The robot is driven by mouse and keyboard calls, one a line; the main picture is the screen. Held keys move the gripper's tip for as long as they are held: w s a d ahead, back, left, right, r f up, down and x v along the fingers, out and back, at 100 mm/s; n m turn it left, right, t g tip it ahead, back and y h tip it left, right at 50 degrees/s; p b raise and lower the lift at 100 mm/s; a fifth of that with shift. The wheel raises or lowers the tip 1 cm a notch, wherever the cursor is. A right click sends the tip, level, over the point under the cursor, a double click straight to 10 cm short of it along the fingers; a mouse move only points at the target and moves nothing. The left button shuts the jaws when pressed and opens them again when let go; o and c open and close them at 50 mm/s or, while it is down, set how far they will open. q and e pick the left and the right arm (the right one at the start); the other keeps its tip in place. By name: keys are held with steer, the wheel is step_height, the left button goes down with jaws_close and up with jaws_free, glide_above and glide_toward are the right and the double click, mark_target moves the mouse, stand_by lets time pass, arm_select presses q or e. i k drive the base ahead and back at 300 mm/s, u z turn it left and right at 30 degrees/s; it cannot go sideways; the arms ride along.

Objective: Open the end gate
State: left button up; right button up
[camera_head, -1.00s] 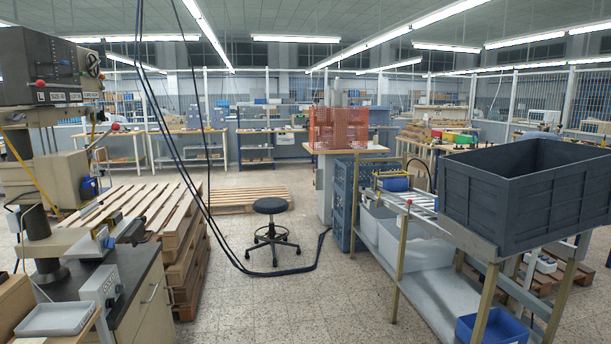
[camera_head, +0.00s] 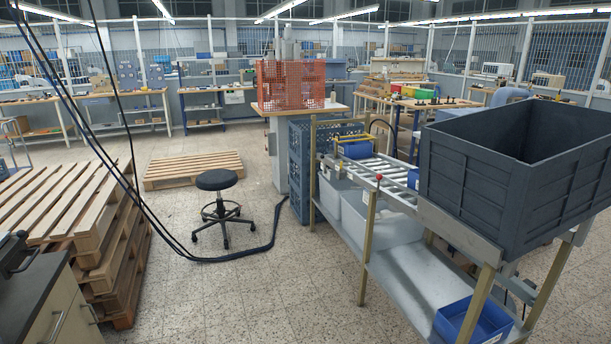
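A roller conveyor (camera_head: 385,165) runs along the top of a metal bench at the right. A large dark grey crate (camera_head: 485,185), open at the top, stands at its near end. A small red knob (camera_head: 379,178) sits on the conveyor's near side edge. A yellow bar (camera_head: 352,139) lies across the far part of the rollers, close to a blue bin (camera_head: 355,150). I cannot tell for certain which part is the end gate or whether it is open. Neither of my grippers is in view.
A black stool (camera_head: 217,180) stands on open floor, with dark cables (camera_head: 225,256) lying beside it. Stacked pallets (camera_head: 90,225) are at the left, and one pallet (camera_head: 193,169) lies behind. Grey and blue bins (camera_head: 475,322) sit under the conveyor.

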mark_target(336, 139)
steer(key=i, duration=4.75)
steer(key=z, duration=0.05)
